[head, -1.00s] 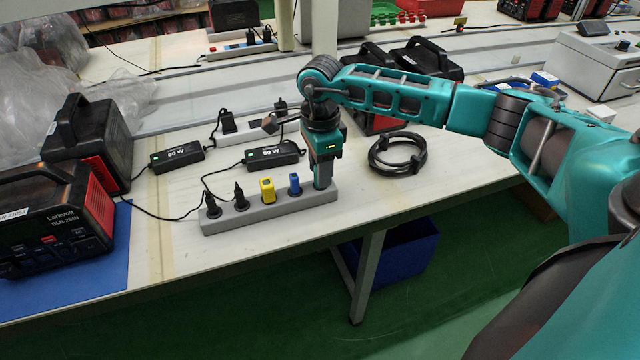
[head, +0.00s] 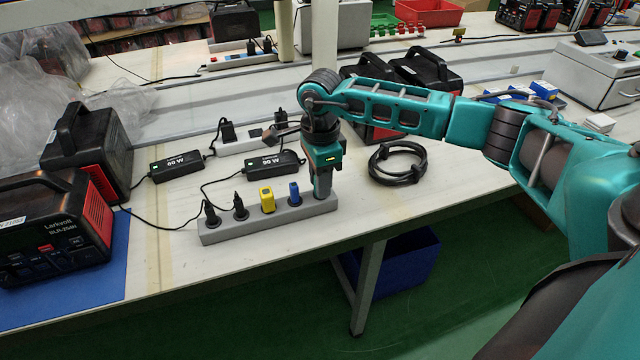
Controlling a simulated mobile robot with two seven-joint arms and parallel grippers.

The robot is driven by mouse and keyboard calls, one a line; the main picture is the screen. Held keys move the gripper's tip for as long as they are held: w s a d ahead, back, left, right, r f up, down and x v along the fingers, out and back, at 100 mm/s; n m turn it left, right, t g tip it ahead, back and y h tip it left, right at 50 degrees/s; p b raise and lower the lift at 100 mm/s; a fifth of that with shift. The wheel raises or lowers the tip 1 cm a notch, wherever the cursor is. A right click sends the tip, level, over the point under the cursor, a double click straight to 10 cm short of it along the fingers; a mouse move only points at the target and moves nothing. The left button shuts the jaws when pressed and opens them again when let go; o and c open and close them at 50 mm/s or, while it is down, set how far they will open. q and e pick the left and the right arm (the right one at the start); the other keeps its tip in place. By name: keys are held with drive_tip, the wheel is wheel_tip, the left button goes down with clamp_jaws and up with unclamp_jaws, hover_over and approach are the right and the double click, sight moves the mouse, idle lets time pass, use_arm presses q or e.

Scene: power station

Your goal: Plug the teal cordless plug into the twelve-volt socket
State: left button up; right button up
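A grey socket strip (head: 265,226) lies near the table's front edge. From left to right it carries two black plugs, a yellow plug (head: 267,199) and a blue plug (head: 294,193). My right gripper (head: 322,192) points down at the strip's right end, its fingertips at or just above the surface. The fingers and wrist cover that end, so I cannot tell whether they are open or shut. I cannot make out a teal plug apart from the teal gripper body. No twelve-volt label is readable. My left gripper is out of view.
Two black power adapters (head: 177,165) with cables lie behind the strip. A coiled black cable (head: 398,163) lies to the right. Black-and-red power units (head: 50,225) stand at the left on a blue mat (head: 95,280). Bare table lies in front of the strip.

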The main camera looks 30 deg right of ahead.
clamp_jaws()
drive_tip(key=shift+r+p, duration=2.15)
drive_tip(key=shift+r, duration=0.9)
drive_tip(key=shift+s+a+r+n, duration=0.1)
drive_tip(key=shift+a+n, duration=0.3)
drive_tip(key=shift+n, duration=0.1)
drive_tip(key=s+a+r+n, duration=0.3)
drive_tip(key=a+n, duration=0.2)
drive_tip(key=n, duration=0.4)
drive_tip(key=s+a+r+n, duration=0.3)
drive_tip(key=a+n, duration=0.2)
drive_tip(key=n, duration=0.5)
drive_tip(key=shift+s+n, duration=0.3)
drive_tip(key=shift+s, duration=0.05)
drive_tip(key=shift+r, duration=0.1)
